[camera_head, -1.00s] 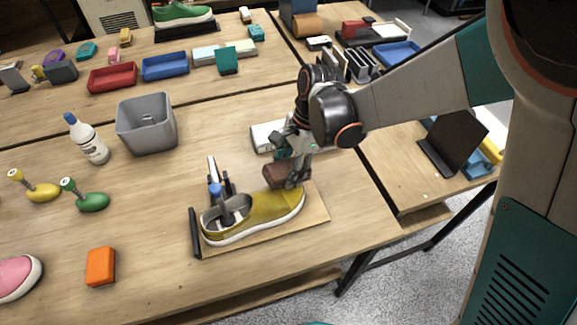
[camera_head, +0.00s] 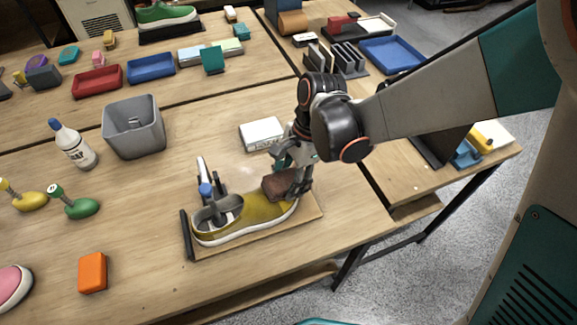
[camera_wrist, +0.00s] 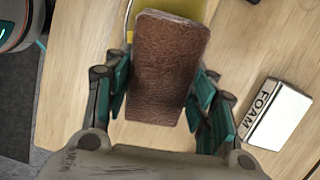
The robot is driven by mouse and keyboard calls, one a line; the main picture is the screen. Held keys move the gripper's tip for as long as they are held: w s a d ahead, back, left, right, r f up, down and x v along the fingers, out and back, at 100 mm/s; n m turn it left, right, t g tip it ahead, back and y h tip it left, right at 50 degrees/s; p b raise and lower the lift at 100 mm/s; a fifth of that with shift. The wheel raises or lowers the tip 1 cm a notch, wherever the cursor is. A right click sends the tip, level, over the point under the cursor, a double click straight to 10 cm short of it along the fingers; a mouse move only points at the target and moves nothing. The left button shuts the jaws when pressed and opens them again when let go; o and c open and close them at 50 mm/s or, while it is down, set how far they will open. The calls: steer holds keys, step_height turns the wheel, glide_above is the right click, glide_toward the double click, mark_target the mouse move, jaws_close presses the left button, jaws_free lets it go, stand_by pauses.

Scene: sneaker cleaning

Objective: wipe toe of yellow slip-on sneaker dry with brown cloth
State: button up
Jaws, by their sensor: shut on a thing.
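The yellow slip-on sneaker (camera_head: 247,216) lies on a wooden board (camera_head: 222,247) on the table, its toe pointing right and its heel at a dark upright plate. A blue-topped holder stands in its opening. The brown cloth (camera_head: 278,186) is a folded block at the toe, and it fills the middle of the wrist view (camera_wrist: 168,68). My gripper (camera_head: 291,181) is shut on the cloth, with a teal finger at each side of it in the wrist view (camera_wrist: 158,98). The cloth hides most of the toe. It appears to touch the toe's upper surface.
A white box marked FOAM (camera_wrist: 275,113) lies behind the board, close to my gripper; the head view shows it too (camera_head: 262,134). A grey bin (camera_head: 134,127), a white bottle (camera_head: 73,144) and an orange block (camera_head: 93,272) stand to the left. The table edge is close on the right.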

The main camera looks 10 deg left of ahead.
steer(key=shift+s+d, duration=1)
steer(key=shift+s, duration=0.15)
steer(key=shift+a, duration=0.1)
steer(key=shift+w+a+b, duration=0.15)
steer(key=shift+w+a, duration=0.5)
steer(key=shift+w, duration=0.15)
steer(key=shift+w+a+b, duration=0.15)
steer(key=shift+w+a, duration=0.45)
steer(key=shift+w, duration=0.2)
steer(key=w+a, duration=0.2)
steer(key=w, duration=0.1)
steer(key=shift+a, duration=0.3)
steer(key=shift+f+b, duration=0.35)
steer(key=shift+b, duration=0.2)
steer(key=shift+s, duration=0.1)
